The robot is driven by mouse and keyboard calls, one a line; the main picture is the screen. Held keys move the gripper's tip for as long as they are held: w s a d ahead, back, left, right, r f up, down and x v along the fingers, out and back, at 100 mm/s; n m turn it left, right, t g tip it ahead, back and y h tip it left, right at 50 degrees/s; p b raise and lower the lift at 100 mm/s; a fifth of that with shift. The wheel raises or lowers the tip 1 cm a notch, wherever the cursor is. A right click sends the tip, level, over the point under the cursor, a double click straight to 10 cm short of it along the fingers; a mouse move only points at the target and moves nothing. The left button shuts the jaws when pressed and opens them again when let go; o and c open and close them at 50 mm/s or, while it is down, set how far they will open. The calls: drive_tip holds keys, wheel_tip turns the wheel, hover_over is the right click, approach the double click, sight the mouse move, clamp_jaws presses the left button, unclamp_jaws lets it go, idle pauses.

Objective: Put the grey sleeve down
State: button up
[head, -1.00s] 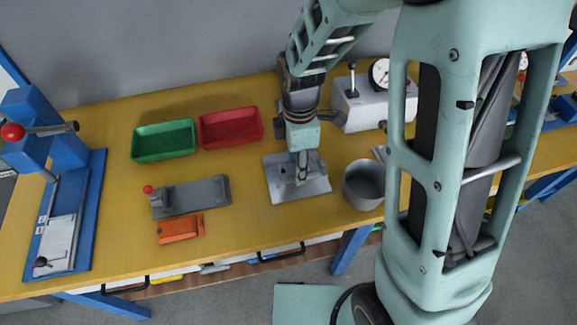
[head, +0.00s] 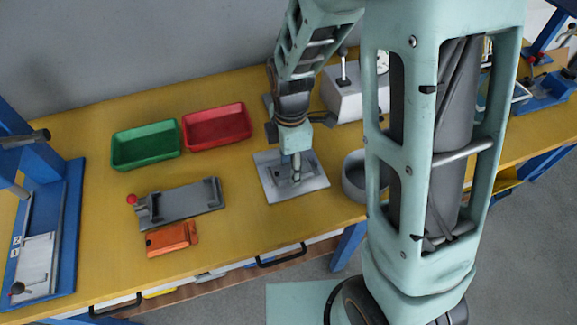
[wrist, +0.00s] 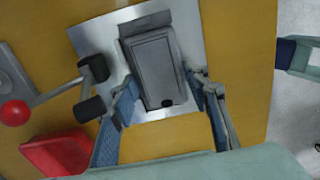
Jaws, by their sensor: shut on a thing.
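My gripper (head: 296,178) points down over a light metal plate (head: 314,184) on the yellow bench. In the wrist view, the gripper (wrist: 165,103) has its two fingers on either side of a grey, block-like piece, which I take to be the grey sleeve (wrist: 153,68). The piece lies over the metal plate (wrist: 113,60), with plate showing around it. I cannot tell whether it touches the plate. In the head view my gripper and wrist mostly hide the sleeve.
A lever with a red ball (wrist: 15,112) and black grips stands close beside the fingers. A red tray (head: 217,127), a green tray (head: 145,145), a grey clamp fixture (head: 180,205) and an orange block (head: 171,239) lie left. A grey cup (head: 355,180) stands right.

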drive_tip(key=shift+f, duration=0.2)
drive_tip(key=o, duration=1.2)
drive_tip(key=shift+c, duration=0.2)
drive_tip(key=shift+r, duration=0.15)
wheel_tip(320, 180, up, 12)
drive_tip(key=p, duration=0.1)
drive_tip(key=shift+r, duration=0.15)
